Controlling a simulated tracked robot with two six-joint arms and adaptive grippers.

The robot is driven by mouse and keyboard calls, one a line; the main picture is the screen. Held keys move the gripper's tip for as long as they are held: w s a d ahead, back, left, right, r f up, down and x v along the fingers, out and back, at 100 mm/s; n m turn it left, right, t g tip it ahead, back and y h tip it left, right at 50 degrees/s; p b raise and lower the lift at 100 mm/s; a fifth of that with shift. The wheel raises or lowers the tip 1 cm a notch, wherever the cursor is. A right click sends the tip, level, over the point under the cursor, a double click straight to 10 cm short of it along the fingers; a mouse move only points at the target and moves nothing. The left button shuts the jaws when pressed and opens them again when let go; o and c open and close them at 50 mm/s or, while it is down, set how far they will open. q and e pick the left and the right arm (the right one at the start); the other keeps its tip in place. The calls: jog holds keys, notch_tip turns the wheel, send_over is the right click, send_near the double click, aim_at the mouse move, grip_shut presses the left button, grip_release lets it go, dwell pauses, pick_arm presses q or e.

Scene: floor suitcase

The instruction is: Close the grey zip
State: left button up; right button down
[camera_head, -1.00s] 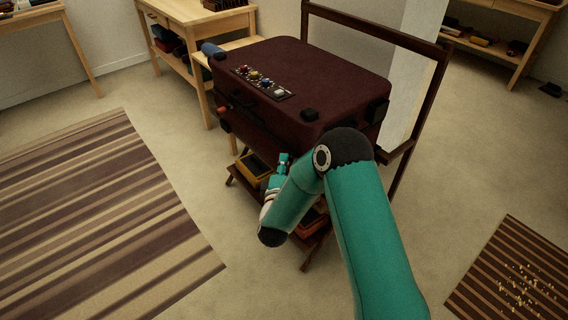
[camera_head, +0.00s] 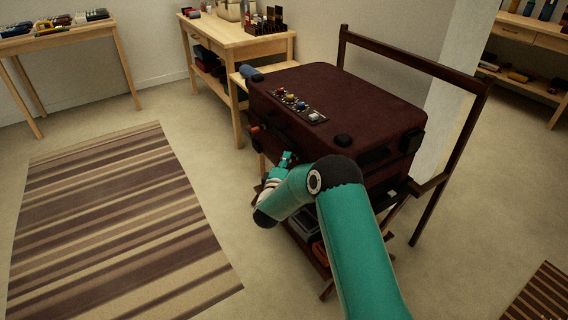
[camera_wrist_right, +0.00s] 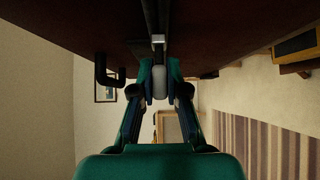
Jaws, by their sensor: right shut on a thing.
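A dark maroon suitcase (camera_head: 345,105) lies shut-looking on a wooden stand, with a row of small coloured parts on its lid. My right gripper (camera_head: 287,160) is at the suitcase's front side, partly hidden by my own teal arm. In the right wrist view my right gripper (camera_wrist_right: 160,82) is shut on the grey zip pull (camera_wrist_right: 159,78), which hangs from a metal slider (camera_wrist_right: 158,42) on a dark zip track (camera_wrist_right: 152,15). In the head view the zip pull is hidden. My left gripper is in neither view.
A dark wooden rail (camera_head: 410,48) stands behind the suitcase. A wooden table (camera_head: 240,42) with bottles is at the back. A striped rug (camera_head: 120,220) lies on the floor at left. A dark handle (camera_wrist_right: 107,72) sticks out from the suitcase beside the gripper.

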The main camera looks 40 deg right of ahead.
jog(key=c, duration=1.2)
grip_release()
jog(key=shift+w+f, duration=0.15)
jog(key=shift+o, duration=0.2)
jog(key=v, duration=1.2)
jog(key=shift+f, duration=0.1)
